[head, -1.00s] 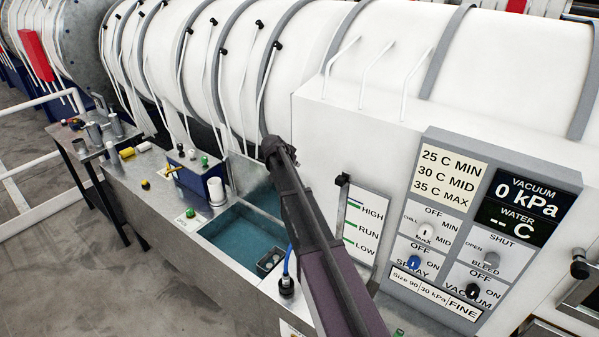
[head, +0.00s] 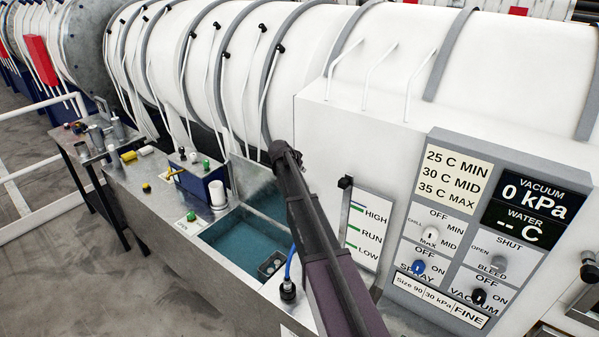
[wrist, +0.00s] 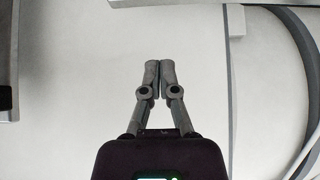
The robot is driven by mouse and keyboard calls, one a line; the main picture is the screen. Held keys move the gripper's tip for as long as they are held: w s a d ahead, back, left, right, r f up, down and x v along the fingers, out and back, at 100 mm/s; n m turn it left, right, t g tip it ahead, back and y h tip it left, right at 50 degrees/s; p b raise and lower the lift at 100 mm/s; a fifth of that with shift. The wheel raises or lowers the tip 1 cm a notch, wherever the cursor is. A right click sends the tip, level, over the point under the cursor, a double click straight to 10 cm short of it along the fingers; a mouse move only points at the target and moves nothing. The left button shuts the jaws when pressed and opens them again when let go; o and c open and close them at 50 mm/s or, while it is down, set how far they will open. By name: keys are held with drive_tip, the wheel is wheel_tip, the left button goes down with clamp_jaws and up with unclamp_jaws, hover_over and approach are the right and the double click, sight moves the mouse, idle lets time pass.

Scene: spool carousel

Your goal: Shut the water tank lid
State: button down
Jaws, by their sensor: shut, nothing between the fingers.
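The water tank (head: 240,243) is an open rectangular basin of blue-green water set in the metal bench. Its metal lid (head: 250,177) appears to stand raised along the tank's back edge, against the white housing; my arm hides its right part. My gripper (head: 282,152) is in front of the white housing near the raised lid's upper right; I cannot tell whether it touches anything. In the wrist view my gripper (wrist: 160,66) has its two fingers together and empty, with a plain pale surface beyond them. I cannot make out the lid in the wrist view.
A control panel (head: 484,240) and a level gauge (head: 366,235) are right of my arm. A black fitting with a blue hose (head: 288,289) stands at the tank's front right. A blue box with a white cylinder (head: 217,194) stands left of the tank. White hoses hang behind.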

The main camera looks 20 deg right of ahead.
drive_tip(key=b+x, duration=0.4)
drive_tip(key=x, duration=0.3)
drive_tip(key=shift+s+a+f+b, duration=0.1)
drive_tip(key=shift+a+b, duration=0.1)
drive_tip(key=shift+b, duration=0.2)
drive_tip(key=shift+s+a, duration=0.6)
drive_tip(key=shift+a, duration=0.15)
drive_tip(key=shift+s+a, duration=0.6)
drive_tip(key=shift+a, duration=0.2)
drive_tip(key=shift+s, duration=0.1)
